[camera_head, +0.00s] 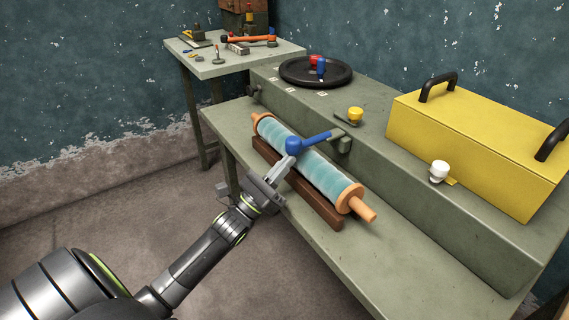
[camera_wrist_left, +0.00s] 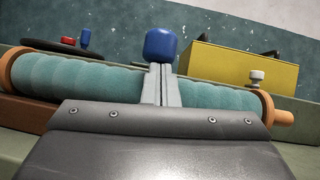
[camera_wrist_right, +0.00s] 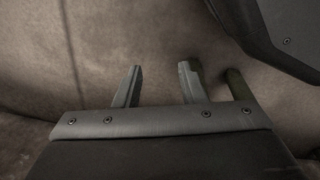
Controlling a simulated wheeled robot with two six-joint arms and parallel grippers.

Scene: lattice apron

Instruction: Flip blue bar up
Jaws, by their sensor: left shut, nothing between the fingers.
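The blue bar (camera_head: 316,138) reaches from a grey-green bracket (camera_head: 341,141) on the raised bench block out over a teal roller (camera_head: 325,176). Its thick rounded end is toward me. My left gripper (camera_head: 286,161) is shut and empty, its tips at or just below that end; I cannot tell whether they touch it. In the left wrist view, the bar's blue end (camera_wrist_left: 161,44) shows just above the closed fingertips (camera_wrist_left: 160,70). My right gripper (camera_wrist_right: 160,72) is open and empty in its wrist view, with bare floor or wall behind it.
The roller has orange ends and lies on a brown wooden cradle (camera_head: 326,212). A yellow box (camera_head: 465,145) with black handles, a white knob (camera_head: 438,169), a yellow knob (camera_head: 355,114) and a black disc (camera_head: 300,73) sit on the block. A side table (camera_head: 215,69) holds tools.

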